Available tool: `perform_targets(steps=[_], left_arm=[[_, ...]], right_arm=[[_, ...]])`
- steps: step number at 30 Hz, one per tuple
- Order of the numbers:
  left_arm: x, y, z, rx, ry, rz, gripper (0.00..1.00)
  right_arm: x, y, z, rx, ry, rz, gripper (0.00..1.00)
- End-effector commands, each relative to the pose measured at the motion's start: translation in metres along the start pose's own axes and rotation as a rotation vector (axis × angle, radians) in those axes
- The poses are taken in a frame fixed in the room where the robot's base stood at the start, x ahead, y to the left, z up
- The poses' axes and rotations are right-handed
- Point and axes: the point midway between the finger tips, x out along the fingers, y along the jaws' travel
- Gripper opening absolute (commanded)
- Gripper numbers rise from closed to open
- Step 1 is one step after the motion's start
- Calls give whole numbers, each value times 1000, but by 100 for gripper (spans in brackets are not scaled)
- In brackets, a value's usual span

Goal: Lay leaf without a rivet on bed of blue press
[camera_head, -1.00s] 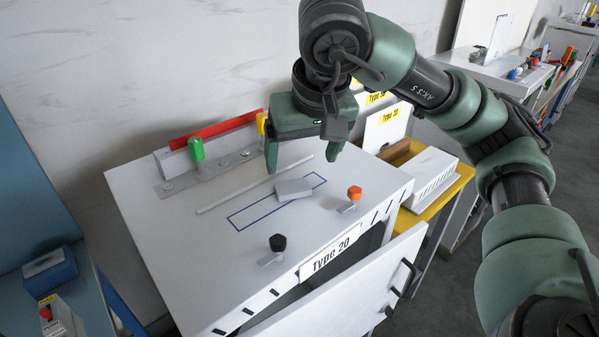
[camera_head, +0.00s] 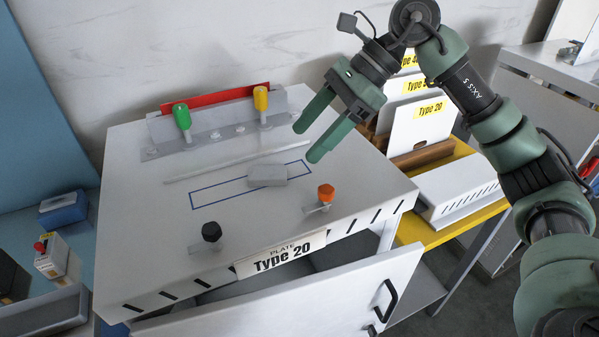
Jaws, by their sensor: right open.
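A small flat grey block (camera_head: 268,175) lies inside a blue-outlined rectangle (camera_head: 215,197) on top of the white cabinet (camera_head: 140,235). I see no rivet on it, but it is small, and I cannot tell whether it is the leaf. My right gripper (camera_head: 307,145) is open and empty, above the cabinet top, up and to the right of the block. A blue box (camera_head: 63,208) stands on the left bench; I cannot tell whether it is the press. My left gripper is out of view.
Green (camera_head: 182,117) and yellow (camera_head: 261,101) handles stand on a bracket behind. Black (camera_head: 211,232) and orange (camera_head: 326,193) knobs stand in front. A drawer or door marked with a Type 20 plate (camera_head: 281,254) hangs open. Type cards (camera_head: 421,122) stand on the right.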

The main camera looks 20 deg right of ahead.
Motion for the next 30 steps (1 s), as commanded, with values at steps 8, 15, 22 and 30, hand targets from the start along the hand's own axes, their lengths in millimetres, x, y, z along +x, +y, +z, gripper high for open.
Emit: perform_targets(steps=[8, 15, 22, 30], left_arm=[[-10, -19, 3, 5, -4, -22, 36], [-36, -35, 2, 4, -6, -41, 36], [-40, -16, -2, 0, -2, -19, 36], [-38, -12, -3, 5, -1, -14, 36]], right_arm=[[24, -2, 2, 56, -26, 8, 65], [54, 1, 7, 54, -24, 10, 65], [78, 0, 4, 53, -24, 5, 65], [79, 0, 4, 52, -24, 4, 46]])
